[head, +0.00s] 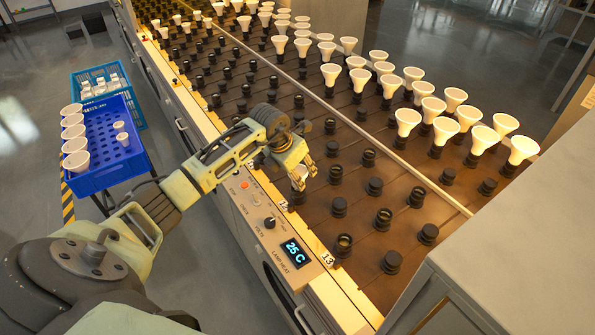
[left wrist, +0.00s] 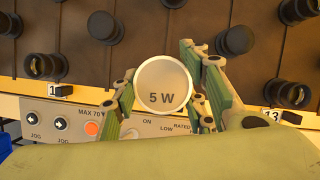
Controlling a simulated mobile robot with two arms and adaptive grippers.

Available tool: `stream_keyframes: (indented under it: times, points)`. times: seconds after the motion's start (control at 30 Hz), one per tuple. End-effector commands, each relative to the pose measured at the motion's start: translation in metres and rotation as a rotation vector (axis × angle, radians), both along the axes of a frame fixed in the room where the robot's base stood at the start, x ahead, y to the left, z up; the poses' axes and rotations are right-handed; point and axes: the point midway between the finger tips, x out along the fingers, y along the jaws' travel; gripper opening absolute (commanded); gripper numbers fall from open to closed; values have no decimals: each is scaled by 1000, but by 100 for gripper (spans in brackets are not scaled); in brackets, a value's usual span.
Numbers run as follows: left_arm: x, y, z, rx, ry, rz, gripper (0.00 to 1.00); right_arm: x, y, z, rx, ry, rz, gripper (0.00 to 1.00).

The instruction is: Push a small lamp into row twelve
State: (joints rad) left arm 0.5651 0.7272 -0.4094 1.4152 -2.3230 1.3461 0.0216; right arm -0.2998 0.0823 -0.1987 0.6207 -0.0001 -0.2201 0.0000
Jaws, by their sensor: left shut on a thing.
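The small lamp (left wrist: 164,86) has a round pale face marked "5 W" and shows between the fingers in the left wrist view. My left gripper (left wrist: 162,100) is shut on it. In the head view the gripper (head: 301,172) is at the front edge of the socket bed, and the lamp (head: 298,179) is partly hidden under the fingers. It is over the front end of the row labelled 12 (head: 283,206). The socket there is hidden, and I cannot tell whether the lamp's base is in it. My right gripper is not in view.
Empty black sockets (head: 335,174) fill the near bed. Several larger white lamps (head: 407,121) stand in the far rows. The row 13 label (head: 327,260) and display (head: 296,253) are nearer. A blue crate (head: 93,183) with lamps stands left. A grey cabinet (head: 510,240) is at right.

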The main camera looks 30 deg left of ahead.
Motion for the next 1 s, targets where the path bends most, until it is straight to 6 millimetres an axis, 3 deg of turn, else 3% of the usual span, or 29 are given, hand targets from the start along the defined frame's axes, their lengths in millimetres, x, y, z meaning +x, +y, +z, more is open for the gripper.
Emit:
stream_keyframes:
  times: [0.27,0.3,0.53,0.87,1.0]
  points:
    - [0,0,-10,0,0,0,14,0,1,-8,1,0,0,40]
    - [0,0,-9,0,0,0,42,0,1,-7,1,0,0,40]
    - [0,0,-8,0,0,0,62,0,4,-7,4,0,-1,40]
    - [-1,0,-7,0,0,0,62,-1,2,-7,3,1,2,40]
    - [-5,2,6,1,-2,0,62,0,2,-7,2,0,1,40]
